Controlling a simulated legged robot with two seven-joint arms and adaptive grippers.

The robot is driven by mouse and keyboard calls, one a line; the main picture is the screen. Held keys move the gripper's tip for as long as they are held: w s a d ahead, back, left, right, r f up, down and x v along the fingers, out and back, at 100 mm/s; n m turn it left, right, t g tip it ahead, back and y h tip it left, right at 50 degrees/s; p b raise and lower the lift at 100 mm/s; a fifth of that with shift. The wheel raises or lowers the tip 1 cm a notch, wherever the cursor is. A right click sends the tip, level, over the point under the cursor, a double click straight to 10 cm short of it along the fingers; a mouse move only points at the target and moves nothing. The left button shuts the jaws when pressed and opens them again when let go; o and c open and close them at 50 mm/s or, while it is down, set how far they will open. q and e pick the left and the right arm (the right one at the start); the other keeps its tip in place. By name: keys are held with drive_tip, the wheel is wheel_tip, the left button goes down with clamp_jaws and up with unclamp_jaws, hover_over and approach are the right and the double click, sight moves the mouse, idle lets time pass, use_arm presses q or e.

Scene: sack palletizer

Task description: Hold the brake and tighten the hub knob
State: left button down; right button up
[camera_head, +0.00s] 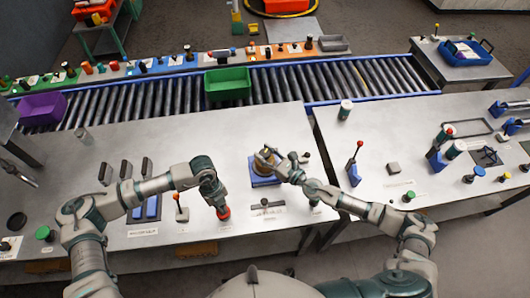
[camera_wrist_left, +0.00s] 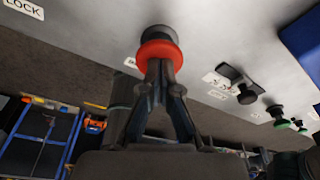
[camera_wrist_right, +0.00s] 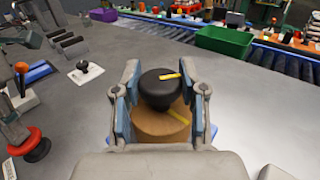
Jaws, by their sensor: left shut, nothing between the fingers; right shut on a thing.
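The red brake button (camera_head: 223,213) stands on the front of the left bench, with a dark base. My left gripper (camera_head: 219,203) points down at it with fingers together and empty. In the left wrist view the fingertips (camera_wrist_left: 160,68) touch or nearly touch the red face (camera_wrist_left: 162,50). The black hub knob (camera_wrist_right: 160,88) sits on a round tan hub (camera_wrist_right: 158,124) above a blue block (camera_head: 264,181). My right gripper (camera_wrist_right: 160,95) is shut on the knob, one finger each side. Yellow marks show on knob and hub, apart from each other.
A lever with an orange-red ball (camera_head: 178,196) stands left of the button. A black T-handle (camera_head: 267,205) lies to its right. A roller conveyor with a green bin (camera_head: 228,84) and a purple bin (camera_head: 42,108) runs behind. The bench between is mostly clear.

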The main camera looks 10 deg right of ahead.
use_arm(q)
drive_tip(key=shift+f, duration=0.1)
use_arm(e)
drive_tip(key=shift+r+t, duration=0.15)
drive_tip(key=shift+t, duration=0.15)
drive_tip(key=shift+m+t+h, duration=0.4)
drive_tip(key=shift+m+h, duration=0.4)
drive_tip(key=m+t+h, duration=0.2)
drive_tip(key=m+h, duration=0.1)
drive_tip(key=h, duration=0.2)
drive_tip(key=shift+a, duration=0.1)
drive_tip(key=m+h, duration=0.3)
drive_tip(key=h, duration=0.1)
drive_tip(key=m+h, duration=0.3)
drive_tip(key=h, duration=0.2)
drive_tip(key=shift+h, duration=0.3)
drive_tip(key=shift+m, duration=0.4)
drive_tip(key=shift+r, duration=0.1)
drive_tip(key=o, duration=1.2)
drive_tip(key=shift+w, duration=0.1)
drive_tip(key=shift+c, duration=0.2)
drive_tip(key=shift+f, duration=0.2)
